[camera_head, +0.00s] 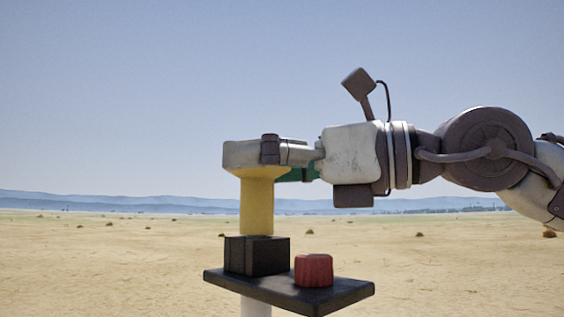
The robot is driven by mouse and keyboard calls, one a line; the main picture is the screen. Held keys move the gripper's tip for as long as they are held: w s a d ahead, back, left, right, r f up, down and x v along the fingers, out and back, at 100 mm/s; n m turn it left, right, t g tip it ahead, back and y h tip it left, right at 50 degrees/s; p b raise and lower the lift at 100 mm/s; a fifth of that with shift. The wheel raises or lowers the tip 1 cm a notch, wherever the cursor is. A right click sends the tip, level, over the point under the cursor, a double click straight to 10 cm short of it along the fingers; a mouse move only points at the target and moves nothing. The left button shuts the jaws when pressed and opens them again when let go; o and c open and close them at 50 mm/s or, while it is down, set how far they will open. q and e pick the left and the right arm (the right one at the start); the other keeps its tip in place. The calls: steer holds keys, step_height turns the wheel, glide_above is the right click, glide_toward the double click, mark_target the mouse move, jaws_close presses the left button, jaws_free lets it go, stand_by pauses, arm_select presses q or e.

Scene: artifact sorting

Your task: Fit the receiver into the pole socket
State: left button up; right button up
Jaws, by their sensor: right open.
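The receiver appears to be the yellow column (257,207) with a flared top. It stands upright, its lower end meeting the black block (257,255), which looks like the pole socket. I cannot tell how deep it sits. My right gripper (245,154) reaches in from the right at the top of the yellow column, its pale finger in front of or over the top. The gripper is open; whether it touches the column is not clear. A teal part (298,174) shows below the gripper, partly hidden. My left gripper is not in view.
The black block stands on a dark flat plate (340,294) on top of a white pole (256,307). A red ridged knob (314,270) sits on the plate, right of the block. Open sandy desert lies around, with clear air left of the pole.

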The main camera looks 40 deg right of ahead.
steer(key=v, duration=1.2)
stand_by(0.3)
